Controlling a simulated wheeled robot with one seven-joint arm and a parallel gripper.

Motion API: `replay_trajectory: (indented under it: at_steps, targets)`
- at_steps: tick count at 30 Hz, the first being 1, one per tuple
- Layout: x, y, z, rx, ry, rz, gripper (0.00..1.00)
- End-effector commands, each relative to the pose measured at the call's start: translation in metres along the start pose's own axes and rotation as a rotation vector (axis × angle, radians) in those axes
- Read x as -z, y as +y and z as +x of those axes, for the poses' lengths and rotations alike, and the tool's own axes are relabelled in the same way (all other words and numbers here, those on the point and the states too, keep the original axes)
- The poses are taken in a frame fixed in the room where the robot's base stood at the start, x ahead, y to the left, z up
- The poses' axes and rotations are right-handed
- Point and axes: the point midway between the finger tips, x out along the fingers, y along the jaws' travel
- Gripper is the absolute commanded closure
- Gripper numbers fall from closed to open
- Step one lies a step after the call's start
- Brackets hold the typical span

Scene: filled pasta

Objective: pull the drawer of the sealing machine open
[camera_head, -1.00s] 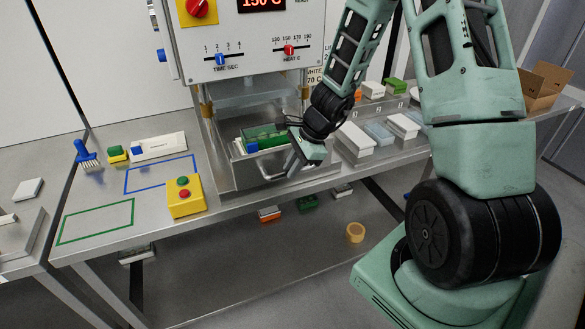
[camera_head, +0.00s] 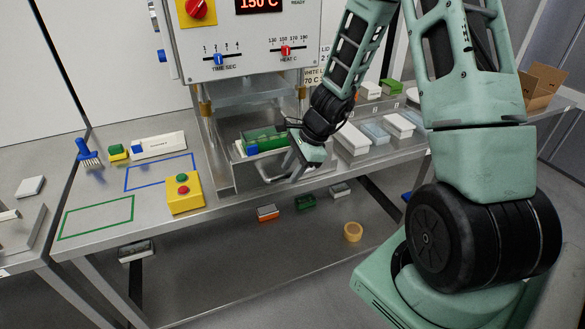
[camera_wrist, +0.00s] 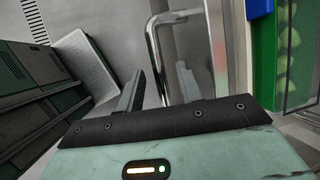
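The sealing machine (camera_head: 235,62) stands at the back of the steel bench. Its steel drawer (camera_head: 228,178) shows low at its front, partly out, with a green tray (camera_head: 270,134) with a blue part inside. A bent metal handle (camera_head: 265,177) is on the drawer front; its right part is hidden by my gripper (camera_head: 290,172). In the wrist view the handle (camera_wrist: 153,42) is a shiny bar. Its lower end runs between the two fingers of my gripper (camera_wrist: 160,85). The fingers are apart, with a visible gap beside the bar; I cannot tell whether either touches it.
A yellow box with green and red buttons (camera_head: 185,193) stands left of the drawer on the bench. White boxes (camera_head: 352,139) stand close to the right of my gripper. Several small blocks and a tan ring (camera_head: 353,231) lie below the bench. Space before the drawer is clear.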

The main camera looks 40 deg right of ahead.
Motion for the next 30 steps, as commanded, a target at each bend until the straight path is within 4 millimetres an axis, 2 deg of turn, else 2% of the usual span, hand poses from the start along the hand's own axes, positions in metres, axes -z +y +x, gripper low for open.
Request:
replay_trajectory:
  at_steps: [4,8,21,27,30]
  targets:
    - [0.0,0.0,-0.003,0.001,0.0,-0.001,0.64]
    - [0.0,-0.001,-0.019,0.003,0.002,-0.001,0.64]
    - [-0.001,-0.001,-0.118,0.005,0.002,-0.002,0.64]
    - [0.0,-0.001,-0.154,0.004,0.001,-0.001,0.64]
    - [0.0,-0.001,-0.165,0.002,0.0,-0.001,0.64]
